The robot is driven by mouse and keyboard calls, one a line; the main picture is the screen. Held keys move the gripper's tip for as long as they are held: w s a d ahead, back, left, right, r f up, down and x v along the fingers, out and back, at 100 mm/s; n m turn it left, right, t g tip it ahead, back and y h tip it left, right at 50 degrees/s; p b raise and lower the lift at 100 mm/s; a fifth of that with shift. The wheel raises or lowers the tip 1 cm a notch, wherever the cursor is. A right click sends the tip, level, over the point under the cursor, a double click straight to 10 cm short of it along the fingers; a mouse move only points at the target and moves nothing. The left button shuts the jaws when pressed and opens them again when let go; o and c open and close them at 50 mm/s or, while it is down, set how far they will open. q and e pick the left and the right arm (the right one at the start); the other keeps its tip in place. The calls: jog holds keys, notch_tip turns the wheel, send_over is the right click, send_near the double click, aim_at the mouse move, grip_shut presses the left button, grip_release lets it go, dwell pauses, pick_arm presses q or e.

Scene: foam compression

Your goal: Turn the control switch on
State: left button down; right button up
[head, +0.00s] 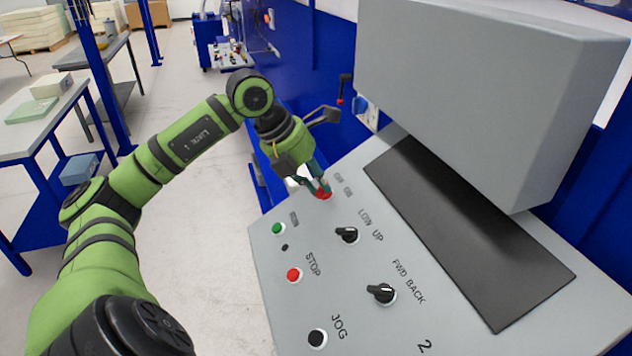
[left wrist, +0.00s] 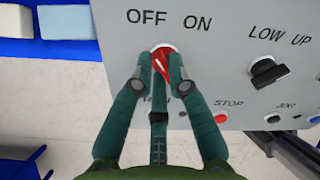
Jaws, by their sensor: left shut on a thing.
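The control switch (left wrist: 163,62) is a red knob on the grey panel, below the words OFF and ON in the left wrist view. In the head view the red switch (head: 324,193) is at the panel's far left corner, partly hidden by my gripper. In the head view the left gripper (head: 318,184) reaches down to the switch from above. The knob looks slightly tilted between the fingers. My right gripper is in neither view.
The control panel (head: 412,324) also carries a black LOW/UP knob (head: 347,235), a FWD/BACK knob (head: 381,292), a red STOP button (head: 294,275), a green button (head: 278,229) and a black JOG button (head: 317,338). A large grey box (head: 480,90) overhangs the panel's far side.

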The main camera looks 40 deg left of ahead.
pick_arm(q)
jog(key=m+b, duration=0.1)
jog(key=m, duration=0.5)
jog(key=shift+w+d+m, duration=0.1)
jog(key=shift+m, duration=0.3)
jog(key=m+b, duration=0.1)
jog(key=m, duration=0.3)
jog(key=shift+d, duration=0.15)
jog(key=shift+d+r+m+b, duration=0.1)
jog(key=shift+m+b, duration=0.4)
jog(key=shift+m, duration=1.4)
jog(key=c, duration=1.2)
grip_release()
